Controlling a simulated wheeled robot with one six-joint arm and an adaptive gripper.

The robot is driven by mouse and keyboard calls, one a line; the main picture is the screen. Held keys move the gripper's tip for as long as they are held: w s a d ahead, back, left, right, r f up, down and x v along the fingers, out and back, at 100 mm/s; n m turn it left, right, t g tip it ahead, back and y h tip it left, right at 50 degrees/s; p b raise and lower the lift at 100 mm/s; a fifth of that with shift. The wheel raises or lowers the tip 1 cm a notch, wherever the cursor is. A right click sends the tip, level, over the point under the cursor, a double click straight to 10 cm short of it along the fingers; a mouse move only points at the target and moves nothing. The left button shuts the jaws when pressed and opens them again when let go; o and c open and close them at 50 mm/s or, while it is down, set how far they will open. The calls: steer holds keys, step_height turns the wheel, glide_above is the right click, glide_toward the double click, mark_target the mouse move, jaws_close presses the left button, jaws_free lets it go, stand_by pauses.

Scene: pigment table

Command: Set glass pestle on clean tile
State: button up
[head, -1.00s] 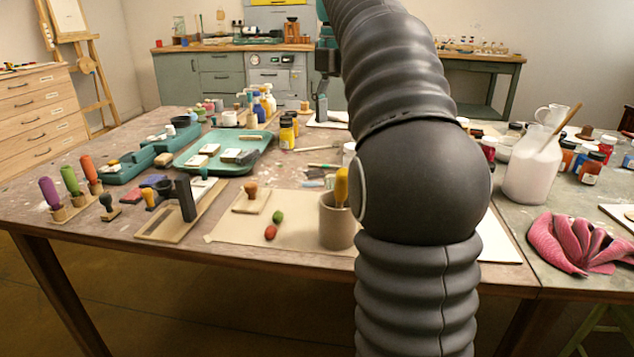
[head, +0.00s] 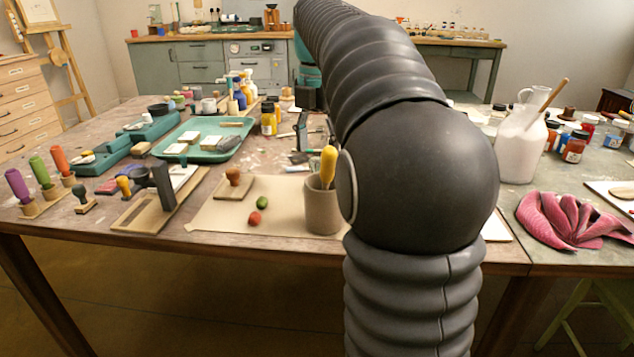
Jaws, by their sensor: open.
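My gripper (head: 302,143) hangs low over the middle of the table, beyond the stoneware pot, small and partly hidden by my own arm. It is open, and I see nothing held in it. I cannot make out a glass pestle for certain; it may be behind my arm or too small to tell. A flat white tile or sheet (head: 496,228) shows at the front edge, right of my arm, partly covered by it. Pale blocks lie in the teal tray (head: 228,155). I cannot tell which piece is the clean tile.
A stoneware pot (head: 322,212) with a yellow-handled tool stands on brown paper (head: 222,222), beside a red and a green lump. Jars (head: 268,120) stand behind. A white jug (head: 520,150) and pink cloth (head: 560,222) lie right.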

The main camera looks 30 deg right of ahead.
mark_target(318, 157)
steer(key=shift+f, duration=1.8)
jaws_close()
steer(key=shift+r, duration=0.15)
